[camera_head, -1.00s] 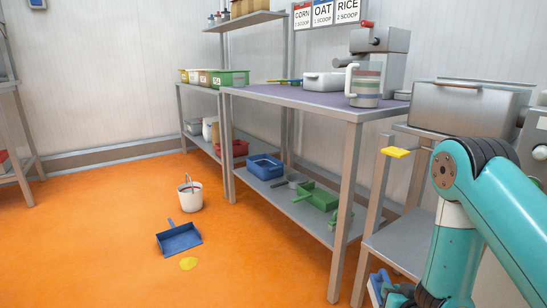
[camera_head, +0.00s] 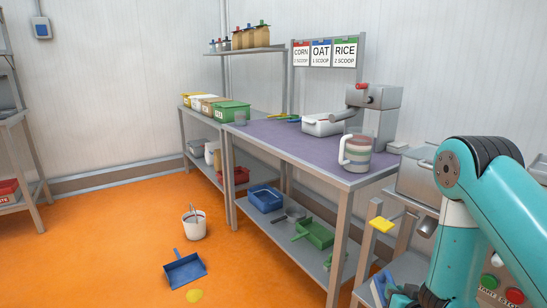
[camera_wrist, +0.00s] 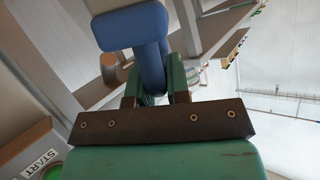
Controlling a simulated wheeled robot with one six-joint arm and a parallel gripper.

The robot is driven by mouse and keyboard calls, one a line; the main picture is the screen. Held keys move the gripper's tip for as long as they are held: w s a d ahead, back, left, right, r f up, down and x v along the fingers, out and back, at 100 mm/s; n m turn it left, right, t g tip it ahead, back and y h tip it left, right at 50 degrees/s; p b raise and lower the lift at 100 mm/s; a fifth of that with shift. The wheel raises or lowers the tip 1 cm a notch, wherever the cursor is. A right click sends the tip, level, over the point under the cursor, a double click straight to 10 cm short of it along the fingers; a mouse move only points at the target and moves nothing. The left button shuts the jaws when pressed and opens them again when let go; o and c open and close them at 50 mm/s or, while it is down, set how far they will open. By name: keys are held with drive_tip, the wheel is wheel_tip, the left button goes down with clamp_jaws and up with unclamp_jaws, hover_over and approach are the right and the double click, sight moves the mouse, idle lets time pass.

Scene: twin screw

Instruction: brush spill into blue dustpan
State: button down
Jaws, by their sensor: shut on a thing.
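A yellow spill (camera_head: 194,296) lies on the orange floor, just in front of the blue dustpan (camera_head: 185,271). The dustpan rests on the floor with its handle pointing back. My gripper (camera_wrist: 155,92) is shut on a blue brush (camera_wrist: 130,27), whose handle runs between the green fingers in the wrist view. The brush (camera_head: 379,287) also shows low at the right in the head view, where my arm hides much of the gripper. The gripper is far to the right of the dustpan and spill. I cannot make out the bristles.
A white bucket (camera_head: 195,223) stands on the floor behind the dustpan. Open floor lies to the left.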

wheel_tip(320, 180, up, 15)
drive_tip(key=p, duration=1.2)
drive_tip(key=shift+p, duration=0.3)
drive_tip(key=shift+v, duration=2.3)
drive_tip(key=shift+w+r, duration=0.1)
drive_tip(key=shift+r, duration=0.05)
